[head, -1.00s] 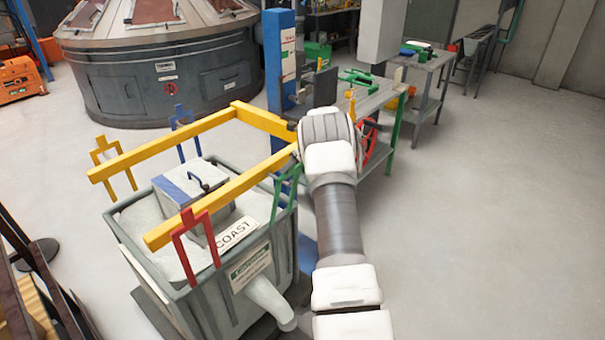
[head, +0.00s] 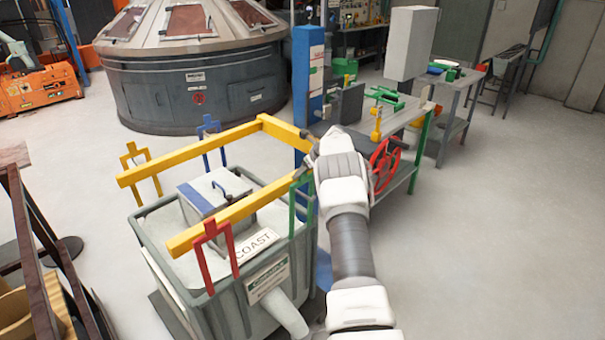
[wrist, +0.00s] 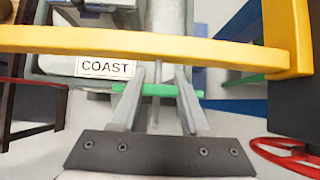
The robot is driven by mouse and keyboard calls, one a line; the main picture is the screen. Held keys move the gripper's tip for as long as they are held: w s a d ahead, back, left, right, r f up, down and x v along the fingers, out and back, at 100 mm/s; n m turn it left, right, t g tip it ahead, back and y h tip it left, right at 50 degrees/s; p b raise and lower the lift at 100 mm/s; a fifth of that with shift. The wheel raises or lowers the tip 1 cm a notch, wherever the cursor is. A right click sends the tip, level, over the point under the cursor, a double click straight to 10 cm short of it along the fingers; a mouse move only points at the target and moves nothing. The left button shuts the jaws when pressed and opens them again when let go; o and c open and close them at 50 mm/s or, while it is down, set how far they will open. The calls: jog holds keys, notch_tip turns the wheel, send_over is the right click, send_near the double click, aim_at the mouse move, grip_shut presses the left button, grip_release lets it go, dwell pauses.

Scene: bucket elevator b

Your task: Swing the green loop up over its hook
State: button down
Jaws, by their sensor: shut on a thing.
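The green loop (head: 293,212) stands at the right rim of the grey bucket (head: 205,318), near the right part of the yellow frame (head: 240,207). In the wrist view its green bar (wrist: 158,90) crosses between the fingers of my gripper (wrist: 160,82), which is shut on it. The yellow frame (wrist: 150,45) passes just beyond the fingers in that view. In the head view my wrist hides the fingertips and part of the loop's top. I cannot make out a separate green hook.
A blue post (head: 308,85) and a workbench with a red handwheel (head: 385,165) stand close beyond my arm. A grey box (head: 205,198) sits in the bucket. Dark railings (head: 40,245) are at left. The floor at right is clear.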

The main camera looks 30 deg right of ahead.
jog(key=shift+f, duration=0.1)
jog(key=shift+c, duration=2)
grip_release()
jog(key=shift+s+d+r, duration=0.2)
jog(key=shift+s+r, duration=0.15)
jog(key=shift+r, duration=0.25)
jog(key=b+v, duration=0.2)
jog(key=v, duration=1.4)
jog(key=shift+b, duration=0.35)
